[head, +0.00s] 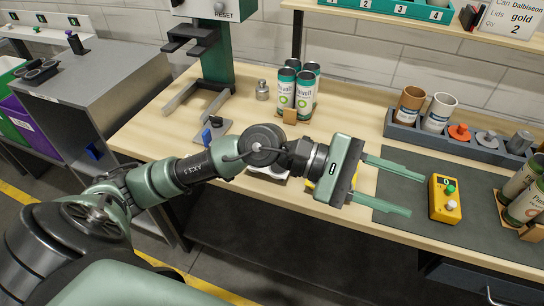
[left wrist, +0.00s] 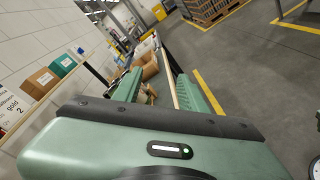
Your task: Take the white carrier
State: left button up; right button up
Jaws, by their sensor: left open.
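I cannot make out a white carrier for certain. A white piece (head: 268,171) on the table shows partly from under my left arm, and most of it is hidden. My left gripper (head: 417,192) is open and empty, its two green fingers pointing right above the dark mat, left of the yellow button box (head: 445,199). In the left wrist view, the open left gripper (left wrist: 157,72) has nothing between its fingers nearby. My right gripper is not in view.
A grey rack (head: 462,151) at the back right holds a brown can (head: 410,105), a white can (head: 438,113) and several lids. Green-white cans (head: 304,95) stand behind my arm; more cans (head: 525,200) stand at right. The dark mat (head: 400,165) has bare room.

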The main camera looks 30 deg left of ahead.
pick_arm(q)
jog(key=w+a+f+m+y, duration=0.3)
jog(key=a+f+m+y, duration=0.35)
jog(key=a+f, duration=0.25)
jog(key=w+a+m+y, duration=0.3)
jog(key=a+y, duration=0.8)
jog(key=a, duration=1.1)
jog(key=shift+n, duration=0.25)
jog(key=x, duration=0.2)
jog(key=p+x, duration=0.1)
jog(key=x, duration=0.2)
jog(key=p+x, duration=0.1)
jog(key=x, duration=0.1)
jog(key=shift+w+d+f, duration=0.2)
jog(key=shift+w+d, duration=0.2)
jog(key=shift+w, duration=0.1)
jog(key=shift+w+f, duration=0.2)
jog(key=shift+f, duration=0.15)
grip_shut()
